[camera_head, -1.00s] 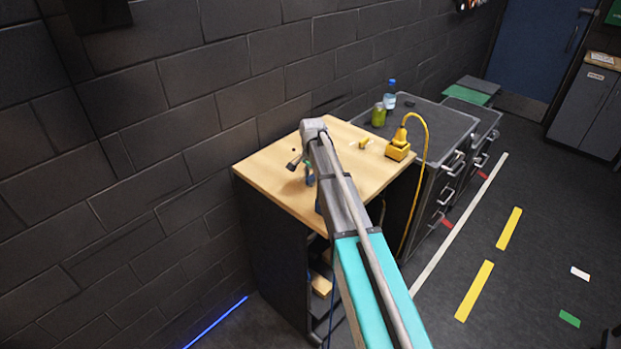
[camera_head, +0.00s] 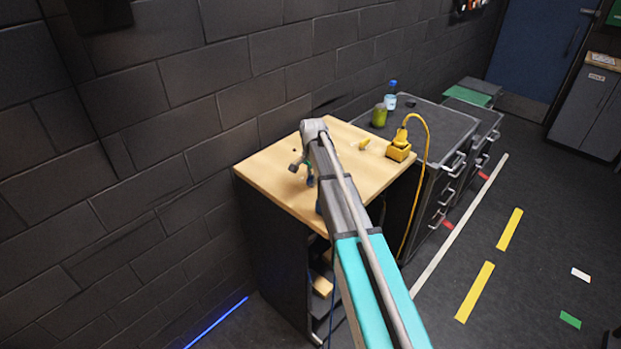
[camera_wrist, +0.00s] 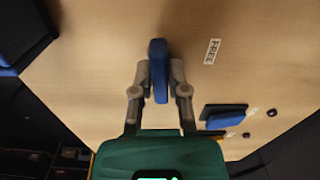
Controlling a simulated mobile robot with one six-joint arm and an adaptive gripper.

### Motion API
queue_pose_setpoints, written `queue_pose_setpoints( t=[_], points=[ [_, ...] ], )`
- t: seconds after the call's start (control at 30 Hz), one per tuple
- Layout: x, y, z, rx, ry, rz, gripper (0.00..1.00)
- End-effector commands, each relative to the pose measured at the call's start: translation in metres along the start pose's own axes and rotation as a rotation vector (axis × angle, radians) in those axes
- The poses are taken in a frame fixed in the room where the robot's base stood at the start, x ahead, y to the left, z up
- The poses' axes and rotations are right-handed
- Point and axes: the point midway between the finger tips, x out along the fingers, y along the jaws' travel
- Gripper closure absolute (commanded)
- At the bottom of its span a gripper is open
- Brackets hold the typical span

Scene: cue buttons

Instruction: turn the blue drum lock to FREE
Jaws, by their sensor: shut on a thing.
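The blue drum lock (camera_wrist: 158,70) shows in the wrist view as a narrow blue bar standing above the wooden top. My gripper (camera_wrist: 159,80) is shut on it, with one grey finger against each side. The bar runs nearly up and down in this view. The FREE label (camera_wrist: 212,51) lies to its upper right, apart from it, and the bar does not point at it. The lock's base is hidden under the bar and fingers. In the head view my gripper (camera_head: 303,172) is small at the left part of the cabinet top, and the lock there is mostly hidden.
A second blue block on a dark plate (camera_wrist: 225,114) lies right of my gripper, near black dots. On the wooden top (camera_head: 262,178) a yellow device (camera_head: 399,149) with a cable stands at the right. A green can (camera_head: 379,116) and bottle (camera_head: 391,97) stand on the grey cabinet behind.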

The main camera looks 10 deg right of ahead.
Motion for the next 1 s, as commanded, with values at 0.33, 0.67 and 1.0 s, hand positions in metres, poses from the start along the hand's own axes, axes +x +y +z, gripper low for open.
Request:
queue_pose_setpoints(
  t=[0.33,0.67,1.0],
  points=[
    [0.0000,-0.0004,-0.0010,-0.240,0.001,0.003,1.00],
    [0.0000,-0.0024,-0.0006,-0.550,0.002,0.004,1.00],
    [-0.0001,-0.0044,0.0008,-0.874,0.002,0.004,1.00]
  ],
)
